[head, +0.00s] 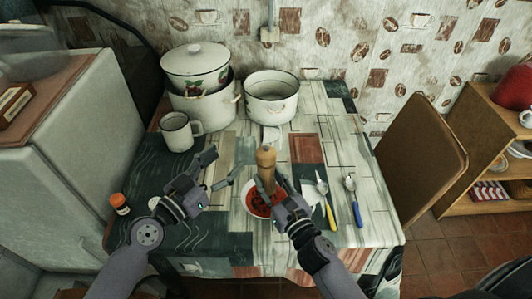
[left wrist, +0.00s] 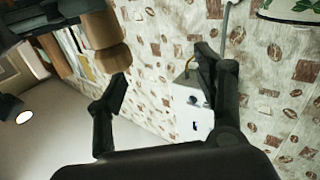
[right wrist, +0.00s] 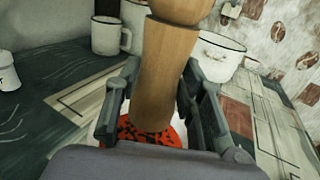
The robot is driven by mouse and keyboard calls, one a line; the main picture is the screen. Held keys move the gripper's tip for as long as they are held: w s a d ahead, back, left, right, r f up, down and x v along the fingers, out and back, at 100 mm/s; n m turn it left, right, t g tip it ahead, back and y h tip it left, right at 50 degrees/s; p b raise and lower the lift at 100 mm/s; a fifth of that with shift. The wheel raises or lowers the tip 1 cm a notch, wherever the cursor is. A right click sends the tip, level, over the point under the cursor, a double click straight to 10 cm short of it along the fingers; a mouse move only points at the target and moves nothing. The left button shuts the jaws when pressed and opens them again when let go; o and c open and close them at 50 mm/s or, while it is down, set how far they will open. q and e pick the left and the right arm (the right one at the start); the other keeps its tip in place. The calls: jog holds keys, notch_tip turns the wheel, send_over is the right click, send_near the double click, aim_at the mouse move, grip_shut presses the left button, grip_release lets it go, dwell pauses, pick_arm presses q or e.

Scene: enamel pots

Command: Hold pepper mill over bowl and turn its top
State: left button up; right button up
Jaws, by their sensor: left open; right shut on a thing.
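The wooden pepper mill (head: 266,160) stands roughly upright over the bowl (head: 249,207), which holds something red. My right gripper (head: 268,184) is shut on the mill's lower body. The right wrist view shows the mill's body (right wrist: 165,75) between the fingers, with the red bowl contents (right wrist: 160,136) below and behind it. My left gripper (head: 219,169) is open and empty, to the left of the mill and apart from it. The left wrist view shows its spread fingers (left wrist: 163,78) and the mill's wooden top (left wrist: 102,35) at upper left, outside them.
A white mug (head: 176,133), a lidded pot stacked on another pot (head: 196,72) and an open white pot (head: 271,98) stand at the back. Spoons with yellow (head: 330,214) and blue (head: 356,213) handles lie right. An orange-capped jar (head: 120,205) stands at left.

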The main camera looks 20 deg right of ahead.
aim_at(258, 160)
pick_arm(q)
jog(key=s+m+g+h, duration=0.1)
jog(key=s+m+g, duration=0.2)
jog(key=s, duration=0.3)
jog(key=x, duration=1.2)
jog(key=shift+w+r, duration=0.1)
jog(key=shift+r, duration=0.3)
jog(key=shift+a, duration=0.1)
jog(key=c, duration=1.2)
